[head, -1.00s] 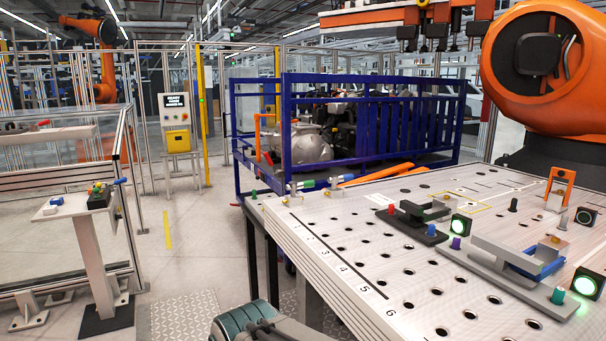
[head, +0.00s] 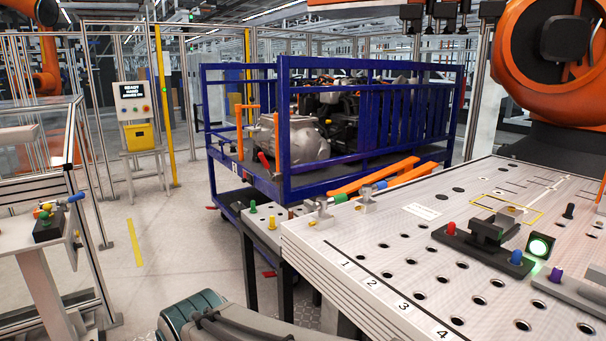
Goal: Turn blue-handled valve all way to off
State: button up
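A small metal valve with a blue handle (head: 380,185) sits at the far edge of the perforated table, near the orange bars. Its handle points right and slightly up. A similar valve with a green handle (head: 341,198) is just left of it, near the table's corner. I cannot tell either blue part's on or off position. My gripper is not in view; only part of my own arm shows at the bottom.
Floor (head: 160,240) is clear between the pedestal and table.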

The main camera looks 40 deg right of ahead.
aim_at(366, 191)
jog(key=i, duration=1.7)
jog(key=z, duration=2.45)
